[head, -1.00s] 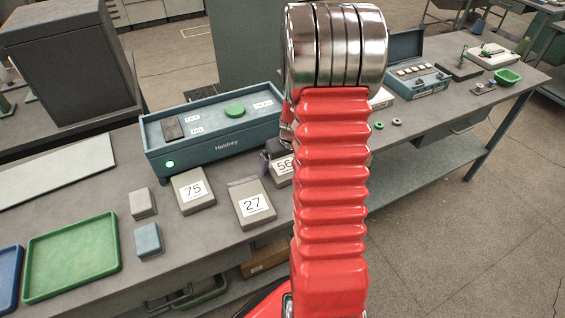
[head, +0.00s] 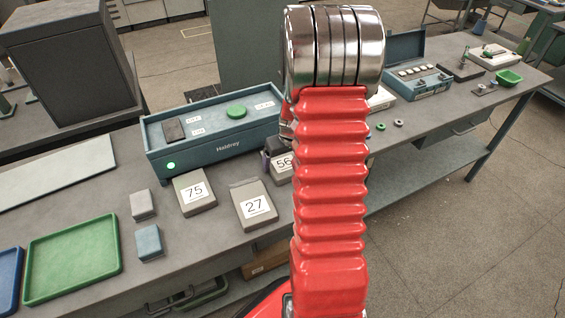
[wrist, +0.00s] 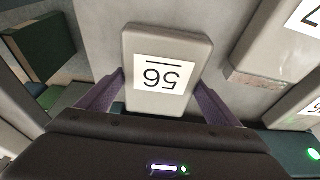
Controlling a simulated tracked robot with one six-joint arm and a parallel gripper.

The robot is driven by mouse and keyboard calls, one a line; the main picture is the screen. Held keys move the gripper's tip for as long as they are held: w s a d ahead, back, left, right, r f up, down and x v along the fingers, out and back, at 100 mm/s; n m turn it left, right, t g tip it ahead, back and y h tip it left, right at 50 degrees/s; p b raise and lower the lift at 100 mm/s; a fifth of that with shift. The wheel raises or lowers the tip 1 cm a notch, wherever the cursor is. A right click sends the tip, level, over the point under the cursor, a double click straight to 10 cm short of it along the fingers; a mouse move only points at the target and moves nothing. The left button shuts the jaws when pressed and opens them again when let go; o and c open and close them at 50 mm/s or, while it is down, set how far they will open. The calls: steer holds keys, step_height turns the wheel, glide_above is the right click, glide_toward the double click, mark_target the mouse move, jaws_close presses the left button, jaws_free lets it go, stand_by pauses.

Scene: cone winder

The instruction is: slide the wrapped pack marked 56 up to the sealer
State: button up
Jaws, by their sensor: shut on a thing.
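The grey wrapped pack marked 56 (head: 283,164) lies on the bench just in front of the teal sealer (head: 215,146), partly hidden by my red arm in the head view. In the wrist view the pack (wrist: 167,43) sits between the two purple fingers of my gripper (wrist: 160,85), which is shut on its sides. Its label reads upside down there. The sealer's edge and green light (wrist: 313,154) show at lower right in the wrist view. Whether the pack touches the sealer is hidden by my gripper.
Packs marked 75 (head: 195,193) and 27 (head: 253,205) lie to the left of pack 56. A grey block (head: 143,204), a blue block (head: 149,242) and a green tray (head: 72,260) are further left. A teal open case (head: 418,75) stands at right.

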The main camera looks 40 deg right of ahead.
steer(key=shift+w+d, duration=0.2)
steer(key=shift+w, duration=0.3)
steer(key=o, duration=1.1)
steer(key=v, duration=1.3)
steer(key=shift+s+r, duration=0.15)
steer(key=shift+r, duration=0.2)
steer(key=shift+a, duration=0.1)
